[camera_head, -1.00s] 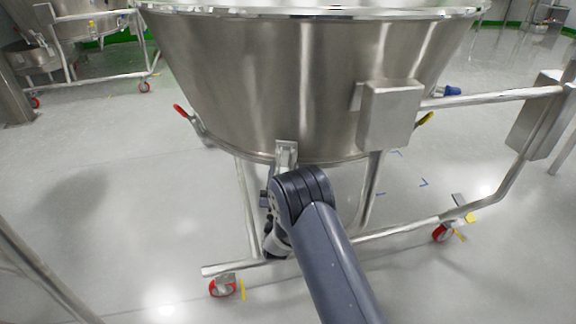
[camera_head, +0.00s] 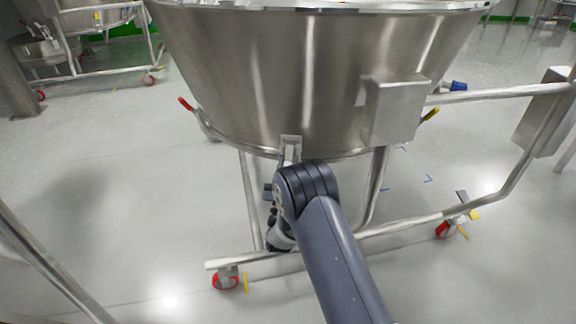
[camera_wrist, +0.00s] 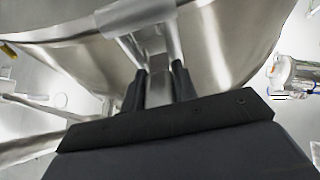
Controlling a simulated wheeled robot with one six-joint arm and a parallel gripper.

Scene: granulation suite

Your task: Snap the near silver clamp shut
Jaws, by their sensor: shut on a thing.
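The near silver clamp (camera_head: 290,146) sits on the lower rim of the large steel bowl (camera_head: 300,75), on the side facing me. Its lower part is hidden behind my dark arm in the head view. In the wrist view the clamp (camera_wrist: 149,42) is seen from below, with its silver lever between the two dark fingers of my gripper (camera_wrist: 160,80). My gripper is shut on this lever. In the head view my gripper is hidden by my arm. I cannot tell whether the clamp is fully latched.
A red-handled clamp (camera_head: 187,104) and a yellow-handled clamp (camera_head: 430,115) sit farther around the bowl. A steel box (camera_head: 392,110) juts out at right. The frame's lower rail (camera_head: 420,226) and red casters (camera_head: 226,281) stand below. Open floor lies at left.

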